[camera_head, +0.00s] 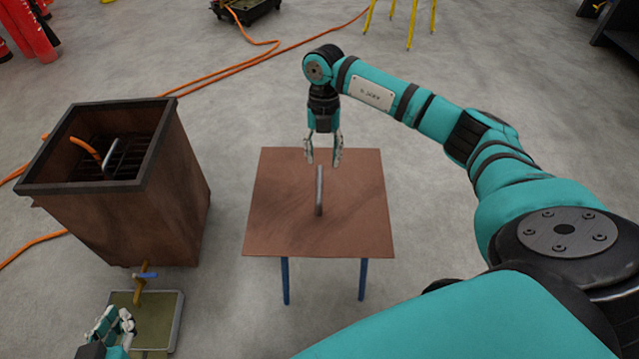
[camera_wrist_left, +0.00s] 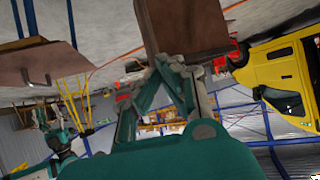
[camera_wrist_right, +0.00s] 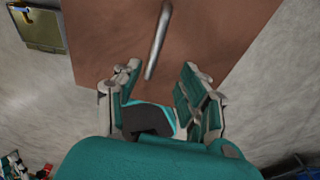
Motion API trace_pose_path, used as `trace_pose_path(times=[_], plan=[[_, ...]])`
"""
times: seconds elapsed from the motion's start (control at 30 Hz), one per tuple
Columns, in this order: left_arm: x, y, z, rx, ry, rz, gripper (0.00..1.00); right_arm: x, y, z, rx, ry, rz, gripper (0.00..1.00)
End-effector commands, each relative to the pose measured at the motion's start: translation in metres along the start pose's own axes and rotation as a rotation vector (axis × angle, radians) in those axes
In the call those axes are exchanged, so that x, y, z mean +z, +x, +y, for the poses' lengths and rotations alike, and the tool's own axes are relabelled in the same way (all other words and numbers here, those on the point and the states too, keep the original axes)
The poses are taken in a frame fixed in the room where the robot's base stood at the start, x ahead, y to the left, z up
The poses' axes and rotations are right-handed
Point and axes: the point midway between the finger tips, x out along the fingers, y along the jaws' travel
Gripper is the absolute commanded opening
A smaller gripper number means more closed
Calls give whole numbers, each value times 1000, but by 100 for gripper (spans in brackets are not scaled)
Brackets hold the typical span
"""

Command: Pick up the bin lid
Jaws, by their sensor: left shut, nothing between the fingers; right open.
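The bin lid (camera_head: 275,200) is a flat brown square panel with a grey metal bar handle (camera_head: 319,190) upright in its middle. It rests on a stand with blue legs (camera_head: 285,280). The lid also shows in the right wrist view (camera_wrist_right: 110,35), with the handle (camera_wrist_right: 158,42) just beyond the fingers. My right gripper (camera_head: 323,162) is open, pointing down near the handle's far end; its fingers (camera_wrist_right: 160,72) hold nothing. My left gripper (camera_head: 122,318) is low at the bottom left, away from the lid. In its wrist view its fingers (camera_wrist_left: 178,62) are shut and empty.
A rusty brown open bin (camera_head: 130,225) stands left of the lid, with an orange hose and a grate inside. A green tray (camera_head: 170,320) lies below its tap (camera_head: 143,275). Orange hose (camera_head: 225,72) crosses the floor. Yellow legs (camera_head: 412,25) stand at the back.

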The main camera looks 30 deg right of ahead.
Motion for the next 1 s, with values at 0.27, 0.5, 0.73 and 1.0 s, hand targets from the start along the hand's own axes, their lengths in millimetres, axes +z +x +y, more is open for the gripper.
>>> trace_pose_path(times=[0.27, 0.5, 0.73, 1.0], plan=[[-49, 3, 7, 16, 0, 269, 0, 0, 42, 1, 1, -1, 2, 42], [-66, 0, 9, 22, -1, 360, 0, 0, 53, 2, 1, -2, 1, 42], [-103, -13, 15, 36, -5, 594, 0, 2, 77, 8, 1, -2, 3, 42], [-135, -36, 20, 49, -11, 810, 0, 3, 99, 8, 1, -2, 1, 42]])
